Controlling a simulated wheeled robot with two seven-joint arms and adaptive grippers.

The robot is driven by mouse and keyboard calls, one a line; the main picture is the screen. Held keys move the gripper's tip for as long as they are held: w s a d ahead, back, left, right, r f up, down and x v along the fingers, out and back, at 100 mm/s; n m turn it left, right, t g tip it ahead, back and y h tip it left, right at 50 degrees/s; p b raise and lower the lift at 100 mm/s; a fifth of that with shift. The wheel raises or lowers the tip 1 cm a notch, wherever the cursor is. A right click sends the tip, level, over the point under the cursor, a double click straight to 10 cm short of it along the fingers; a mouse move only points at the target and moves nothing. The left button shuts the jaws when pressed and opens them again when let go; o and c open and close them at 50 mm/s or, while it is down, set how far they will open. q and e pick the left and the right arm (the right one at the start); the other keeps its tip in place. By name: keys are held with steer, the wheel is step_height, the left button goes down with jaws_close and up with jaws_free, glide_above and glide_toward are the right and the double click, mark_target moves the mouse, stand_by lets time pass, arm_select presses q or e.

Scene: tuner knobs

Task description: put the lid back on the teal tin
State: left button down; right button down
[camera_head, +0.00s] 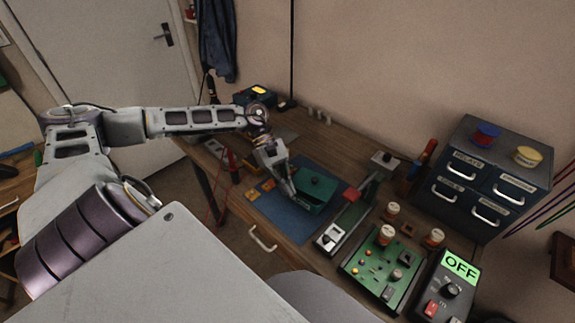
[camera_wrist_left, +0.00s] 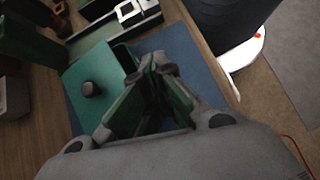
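The teal tin (camera_head: 310,207) stands on the blue mat. Its square teal lid (camera_head: 316,183) with a dark round knob lies over its top. In the left wrist view the lid (camera_wrist_left: 77,70) looks shifted sideways, with a strip of the tin (camera_wrist_left: 124,58) showing beside it. My left gripper (camera_head: 291,196) points down at the tin's left side. In the left wrist view its fingertips (camera_wrist_left: 152,72) are close together beside the tin's edge, away from the lid's knob. Whether they touch or pinch anything is unclear. My right gripper is not in view.
The blue mat (camera_head: 272,212) lies on the wooden workbench (camera_head: 345,150). Small orange pieces (camera_head: 261,190) lie left of the tin. A drawer cabinet (camera_head: 470,190) stands behind.

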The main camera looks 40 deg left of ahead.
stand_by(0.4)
arm_select(q)
steer(key=c, duration=1.7)
jaws_free()
steer(key=shift+v, duration=6.05)
steer(key=shift+d+r, duration=0.1)
step_height(320, 180, up, 9)
steer(key=p, duration=0.9)
steer(key=shift+r+p, duration=0.5)
steer(key=shift+p, duration=0.05)
